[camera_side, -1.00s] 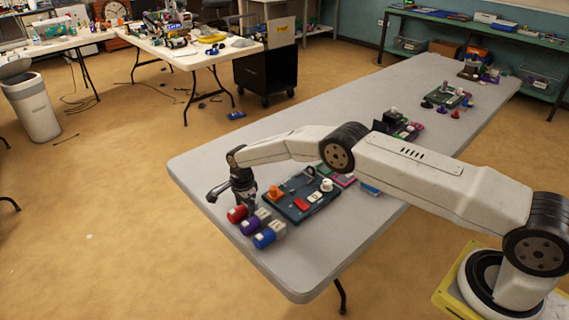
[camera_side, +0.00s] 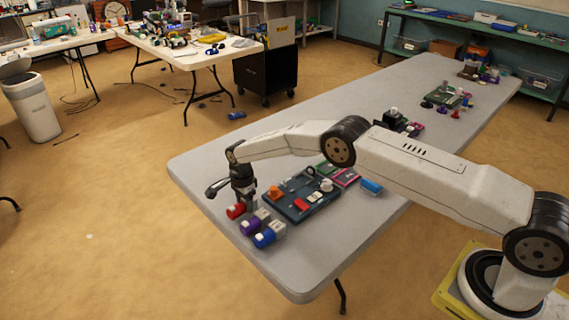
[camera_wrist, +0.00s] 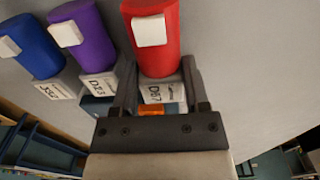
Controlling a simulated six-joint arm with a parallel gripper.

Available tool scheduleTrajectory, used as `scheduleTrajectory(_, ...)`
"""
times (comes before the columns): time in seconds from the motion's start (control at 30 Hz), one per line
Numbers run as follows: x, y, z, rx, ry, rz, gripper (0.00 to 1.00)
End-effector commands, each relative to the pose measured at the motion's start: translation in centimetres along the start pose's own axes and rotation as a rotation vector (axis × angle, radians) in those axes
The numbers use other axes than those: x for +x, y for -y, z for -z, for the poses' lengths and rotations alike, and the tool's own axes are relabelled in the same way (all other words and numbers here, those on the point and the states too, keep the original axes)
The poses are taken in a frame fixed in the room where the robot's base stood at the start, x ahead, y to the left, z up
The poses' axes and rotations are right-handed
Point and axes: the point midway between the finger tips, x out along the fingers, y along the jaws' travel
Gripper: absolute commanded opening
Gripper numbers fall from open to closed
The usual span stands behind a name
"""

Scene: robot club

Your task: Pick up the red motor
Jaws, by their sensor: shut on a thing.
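The red motor (camera_side: 235,211) has a white patch and a grey end block, and sits near the left end of the long table. My gripper (camera_side: 247,206) is shut on it from above. In the wrist view, my gripper's fingers (camera_wrist: 160,82) flank the grey block of the red motor (camera_wrist: 150,45), whose red body extends beyond them. In the side view I cannot tell whether the motor is clear of the tabletop.
A purple motor (camera_side: 249,227) and a blue motor (camera_side: 264,238) lie close beside it. A dark tray (camera_side: 291,209) with small parts is just to the right. Further along the table (camera_side: 330,258) are more parts and boards. The near table end is bare.

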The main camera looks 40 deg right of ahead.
Motion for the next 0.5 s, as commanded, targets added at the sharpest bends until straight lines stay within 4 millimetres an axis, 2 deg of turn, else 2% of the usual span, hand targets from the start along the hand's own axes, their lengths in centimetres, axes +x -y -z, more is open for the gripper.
scheduleTrajectory(0.13, -1.8, 0.1, 0.0, 0.0, 0.0, 0.003, 0.0)
scheduleTrajectory(0.5, -4.2, -1.9, 0.2, 0.0, 0.0, 0.002, 0.0)
